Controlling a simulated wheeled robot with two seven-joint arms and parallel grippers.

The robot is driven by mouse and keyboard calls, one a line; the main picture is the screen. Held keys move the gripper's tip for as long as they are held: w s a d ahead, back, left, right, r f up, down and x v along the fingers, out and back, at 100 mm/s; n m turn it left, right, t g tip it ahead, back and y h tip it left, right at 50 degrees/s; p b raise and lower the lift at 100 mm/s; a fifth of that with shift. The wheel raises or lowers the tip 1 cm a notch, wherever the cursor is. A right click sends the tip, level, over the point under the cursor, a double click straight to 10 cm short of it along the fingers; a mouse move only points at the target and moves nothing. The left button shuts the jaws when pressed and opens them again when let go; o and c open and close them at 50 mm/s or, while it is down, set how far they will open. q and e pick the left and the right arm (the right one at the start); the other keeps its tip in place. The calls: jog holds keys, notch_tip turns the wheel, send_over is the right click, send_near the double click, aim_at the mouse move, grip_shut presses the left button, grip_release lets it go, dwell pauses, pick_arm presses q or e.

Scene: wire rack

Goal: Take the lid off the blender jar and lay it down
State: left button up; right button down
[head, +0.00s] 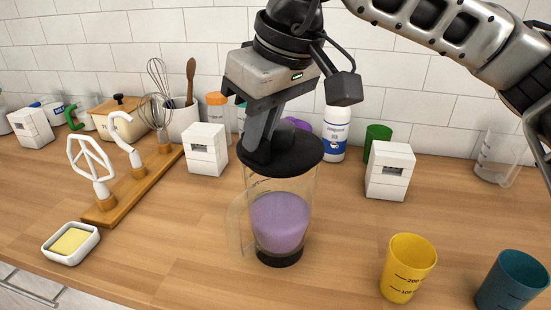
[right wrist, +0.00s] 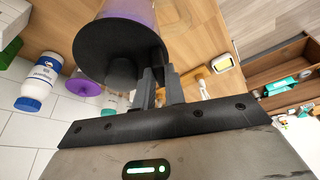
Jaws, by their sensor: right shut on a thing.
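The clear blender jar (head: 279,200) stands upright on the wooden counter with purple liquid in its lower part and a clear handle on its left. Its round black lid (head: 300,158) sits across the jar's top. My right gripper (head: 257,153) comes down from above and is shut on the lid near its left edge. In the right wrist view, the fingers (right wrist: 160,82) meet the edge of the lid (right wrist: 100,45), beside its raised round knob (right wrist: 122,72). The exact contact is partly hidden. My left gripper is not in view.
White boxes (head: 390,171) stand on both sides behind the jar. A yellow cup (head: 408,268) and a teal cup (head: 513,281) stand at front right. A wooden board (head: 135,190) with whisk attachments and a butter dish (head: 71,243) are at left.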

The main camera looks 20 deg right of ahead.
jog(key=shift+r+p, duration=0.35)
jog(key=shift+r, duration=0.3)
jog(key=shift+r+p, duration=1.9)
jog(key=shift+r, duration=0.55)
jog(key=shift+f, duration=0.1)
